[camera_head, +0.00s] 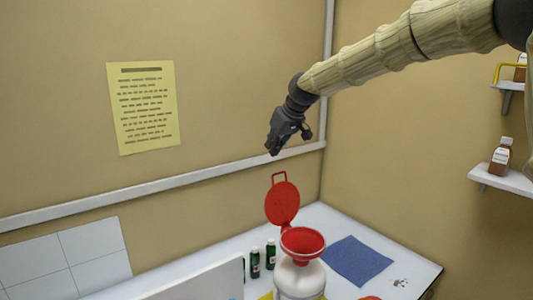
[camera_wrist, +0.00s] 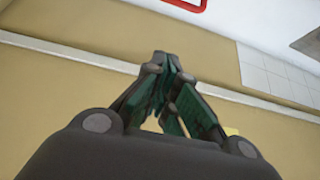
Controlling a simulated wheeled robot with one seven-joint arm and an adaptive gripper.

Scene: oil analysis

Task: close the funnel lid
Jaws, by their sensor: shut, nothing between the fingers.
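The red funnel (camera_head: 303,243) sits on top of a white container (camera_head: 299,280) on the white table. Its round red lid (camera_head: 282,203) stands open, raised almost upright at the back left of the funnel, with a loop handle at its top. My gripper (camera_head: 273,151) is in the air above the lid, apart from it, pointing down. In the wrist view my gripper (camera_wrist: 162,62) has its fingertips together with nothing between them. A piece of a red loop (camera_wrist: 190,4) shows at the top edge of the wrist view; it looks like the lid's handle.
Two dark green bottles (camera_head: 262,258) stand left of the white container. A blue cloth (camera_head: 357,260) lies to its right. A white panel (camera_head: 195,284) stands at the front left. Shelves with brown bottles (camera_head: 501,157) are on the right wall. The air around my gripper is free.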

